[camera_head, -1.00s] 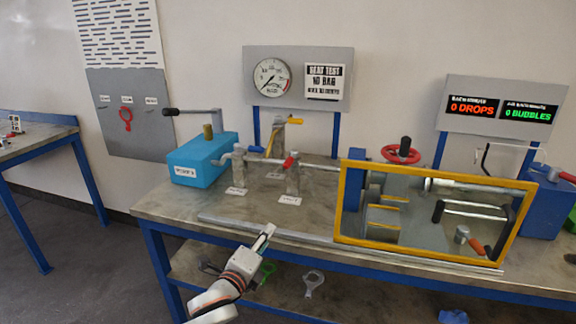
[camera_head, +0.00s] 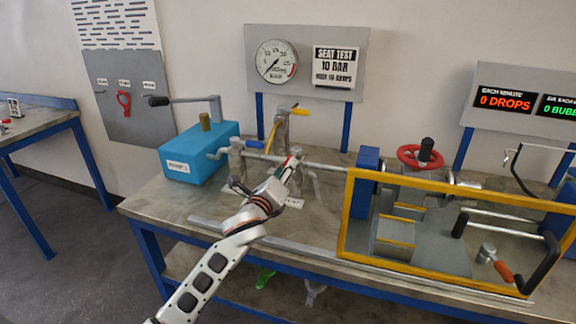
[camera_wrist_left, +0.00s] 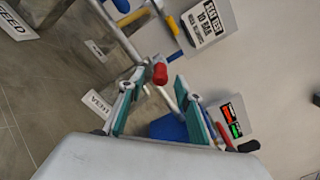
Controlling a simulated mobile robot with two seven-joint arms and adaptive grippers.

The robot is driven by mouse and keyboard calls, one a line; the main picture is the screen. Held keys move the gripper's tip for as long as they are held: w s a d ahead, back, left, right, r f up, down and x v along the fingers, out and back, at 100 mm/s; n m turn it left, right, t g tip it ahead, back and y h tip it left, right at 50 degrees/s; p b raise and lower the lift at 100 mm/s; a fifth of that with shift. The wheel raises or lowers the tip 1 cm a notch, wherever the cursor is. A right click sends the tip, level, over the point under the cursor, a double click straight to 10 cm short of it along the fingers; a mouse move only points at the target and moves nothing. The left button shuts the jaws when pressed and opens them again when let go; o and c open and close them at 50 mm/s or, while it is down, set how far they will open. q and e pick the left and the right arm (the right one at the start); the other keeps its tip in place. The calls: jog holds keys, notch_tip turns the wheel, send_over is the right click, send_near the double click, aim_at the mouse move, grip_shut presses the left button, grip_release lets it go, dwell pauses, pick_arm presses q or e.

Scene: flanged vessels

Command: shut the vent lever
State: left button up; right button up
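The vent lever has a red grip (camera_wrist_left: 160,73), seen in the wrist view ahead of and between my left fingertips. Its label (camera_wrist_left: 97,105) stands beside its post and appears to read VENT. My left gripper (camera_head: 286,170) is at the vent post in the head view and largely covers the lever there. In the wrist view the left gripper (camera_wrist_left: 160,92) is open, its two teal-padded fingers spread to either side. I cannot tell whether either finger touches the grip. My right gripper is not in view.
A lever with a blue grip (camera_head: 255,144) is on the post to the left, and a yellow-gripped lever (camera_head: 299,112) is behind. A blue pump box (camera_head: 200,155) stands left. A yellow-framed guard (camera_head: 345,215) stands right. The gauge panel (camera_head: 338,100) is behind.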

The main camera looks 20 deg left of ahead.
pick_arm(q)
jog(key=shift+w, duration=1.4)
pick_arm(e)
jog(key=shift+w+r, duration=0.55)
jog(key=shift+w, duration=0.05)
pick_arm(q)
jog(key=shift+c, duration=0.3)
grip_shut()
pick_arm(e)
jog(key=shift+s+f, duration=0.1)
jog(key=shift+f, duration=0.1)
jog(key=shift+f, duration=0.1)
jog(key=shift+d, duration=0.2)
